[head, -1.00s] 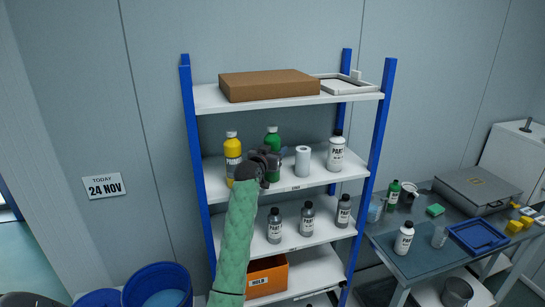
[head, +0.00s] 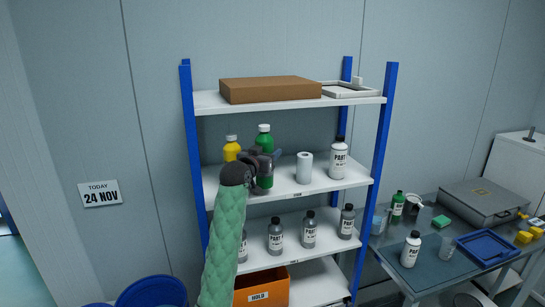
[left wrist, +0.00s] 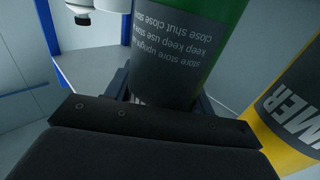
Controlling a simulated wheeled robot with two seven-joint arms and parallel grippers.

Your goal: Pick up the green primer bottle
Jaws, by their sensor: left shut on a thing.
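My right gripper is not in view.
A yellow bottle (head: 231,147) is close on the left, partly behind my wrist; it also shows in the left wrist view (left wrist: 290,100). A white roll (head: 304,168) and white bottle (head: 338,158) stand right. Another green bottle (head: 397,204) is on the bench.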

